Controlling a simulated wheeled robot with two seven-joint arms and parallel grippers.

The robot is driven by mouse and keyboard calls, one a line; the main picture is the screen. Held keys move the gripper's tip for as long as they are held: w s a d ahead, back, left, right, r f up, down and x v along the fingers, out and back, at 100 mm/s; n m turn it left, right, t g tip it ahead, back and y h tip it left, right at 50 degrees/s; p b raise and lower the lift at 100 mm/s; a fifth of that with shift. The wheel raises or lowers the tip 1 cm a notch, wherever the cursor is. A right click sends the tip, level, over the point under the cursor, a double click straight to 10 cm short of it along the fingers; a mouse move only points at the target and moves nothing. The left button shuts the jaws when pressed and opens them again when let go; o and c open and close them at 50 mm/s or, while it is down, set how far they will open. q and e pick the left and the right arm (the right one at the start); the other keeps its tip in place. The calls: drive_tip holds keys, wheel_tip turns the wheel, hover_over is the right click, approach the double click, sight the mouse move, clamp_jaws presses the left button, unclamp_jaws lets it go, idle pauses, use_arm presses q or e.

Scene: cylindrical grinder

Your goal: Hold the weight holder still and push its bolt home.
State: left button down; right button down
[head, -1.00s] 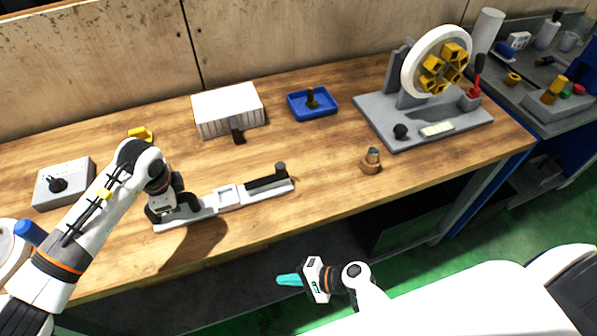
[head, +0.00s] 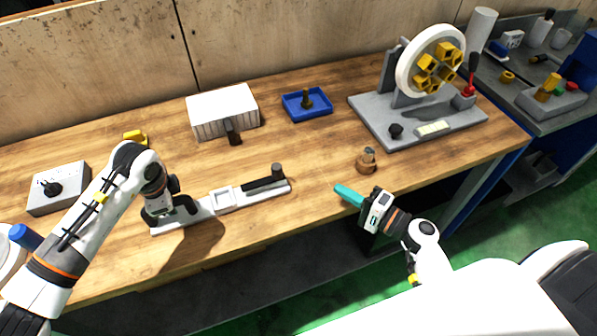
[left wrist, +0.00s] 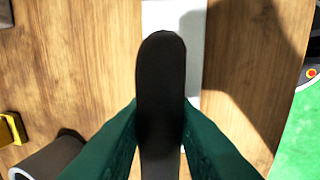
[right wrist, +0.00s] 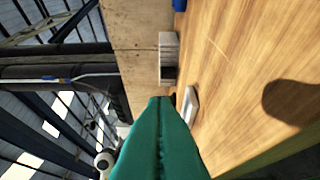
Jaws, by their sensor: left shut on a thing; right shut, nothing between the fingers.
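The weight holder (head: 222,199) is a long light-grey bar lying on the wooden table, with a dark handle (left wrist: 160,80) at its left end. My left gripper (head: 182,206) is shut on this handle, and its teal fingers flank it in the left wrist view. The bolt (head: 264,184) is a black bar with an upright knob (head: 277,170) at the holder's right end. My right gripper (head: 348,194) is shut and empty. It is at the table's front edge, right of the bolt and apart from it. Its closed teal fingers (right wrist: 160,135) fill the lower middle of the right wrist view.
A copper-coloured part (head: 366,162) stands behind the right gripper. A white ribbed box (head: 222,108) and a blue tray (head: 292,110) are at the back. A grey wheel stand (head: 378,122) is at the right. A control box (head: 58,190) is at the left.

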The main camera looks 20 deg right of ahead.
drive_tip(key=x, duration=1)
drive_tip(key=a, duration=0.2)
drive_tip(key=shift+w+a, duration=0.25)
drive_tip(key=shift+w, duration=0.05)
drive_tip(key=shift+w+a, duration=0.2)
drive_tip(key=shift+a, duration=0.55)
drive_tip(key=a, duration=0.5)
drive_tip(key=shift+a, duration=0.2)
drive_tip(key=shift+s+d, duration=0.1)
